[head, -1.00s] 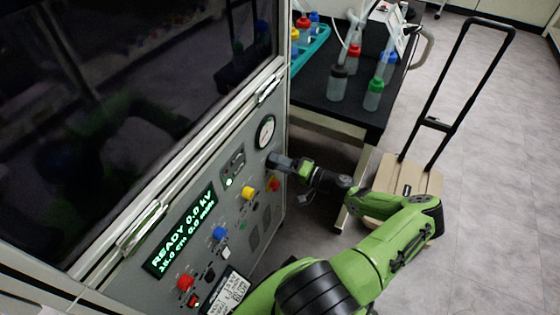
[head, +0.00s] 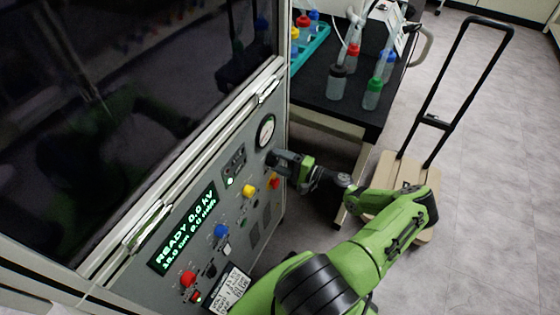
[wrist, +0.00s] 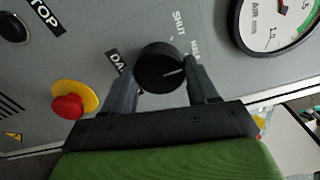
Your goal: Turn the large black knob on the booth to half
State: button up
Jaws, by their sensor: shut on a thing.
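The large black knob (wrist: 160,68) is on the grey booth panel in the wrist view. Its white pointer line points right, and slightly up, in that view. Labels around it read "SHUT" and a partly hidden "HALF"; a dark label at its left is partly covered by a finger. My gripper (wrist: 162,80) has one finger on each side of the knob and is shut on it. In the head view my gripper (head: 277,160) is at the right end of the panel, below the gauge, and hides the knob.
A red stop button on a yellow base (wrist: 70,103) is left of my gripper. A round air gauge (wrist: 278,20) is at upper right. The panel (head: 215,240) also has yellow, blue and red knobs and a lit display (head: 185,230). A black table (head: 350,110) with bottles and a hand cart (head: 400,175) stand to the right.

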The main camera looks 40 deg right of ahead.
dwell(0.3)
jog(key=o, duration=1.1)
jog(key=shift+c, duration=0.2)
jog(key=p+v, duration=0.1)
jog(key=v, duration=1.4)
jog(key=shift+s+p, duration=0.3)
jog(key=shift+s, duration=0.1)
jog(key=shift+d, duration=0.1)
